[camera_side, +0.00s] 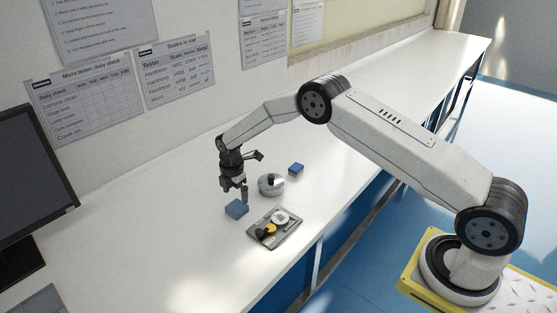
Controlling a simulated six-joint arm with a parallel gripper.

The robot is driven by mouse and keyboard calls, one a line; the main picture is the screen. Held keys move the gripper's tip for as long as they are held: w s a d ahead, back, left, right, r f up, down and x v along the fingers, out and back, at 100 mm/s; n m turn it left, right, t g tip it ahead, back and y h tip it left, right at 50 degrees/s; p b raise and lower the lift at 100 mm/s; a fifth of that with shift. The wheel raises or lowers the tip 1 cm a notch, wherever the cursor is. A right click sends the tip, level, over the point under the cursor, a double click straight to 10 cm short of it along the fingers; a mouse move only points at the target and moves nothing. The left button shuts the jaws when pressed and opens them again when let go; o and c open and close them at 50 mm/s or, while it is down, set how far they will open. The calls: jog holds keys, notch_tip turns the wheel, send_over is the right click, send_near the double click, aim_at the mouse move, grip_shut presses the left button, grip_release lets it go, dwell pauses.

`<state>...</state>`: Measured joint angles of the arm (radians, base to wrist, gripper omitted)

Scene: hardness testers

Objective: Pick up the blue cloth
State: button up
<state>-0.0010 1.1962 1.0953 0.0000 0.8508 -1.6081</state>
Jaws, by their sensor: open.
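The blue cloth (236,209) looks like a small folded grey-blue square lying flat on the white bench. My gripper (237,194) points down just above the cloth, near its back edge. Its jaws are open with nothing seen between them. A small gap seems to show between the fingertips and the cloth, but I cannot tell the exact height.
A tray (289,238) with small round pieces lies right of the cloth, near the bench's front edge. A round grey-white device (271,185) and a small blue box (296,169) stand behind. A dark monitor (32,190) is at left. The bench (140,235) left of the cloth is clear.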

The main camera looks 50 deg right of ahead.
aim_at(237, 206)
jog(key=shift+f, duration=0.4)
jog(key=shift+f, duration=2.6)
jog(key=c, duration=1)
jog(key=shift+r, duration=0.1)
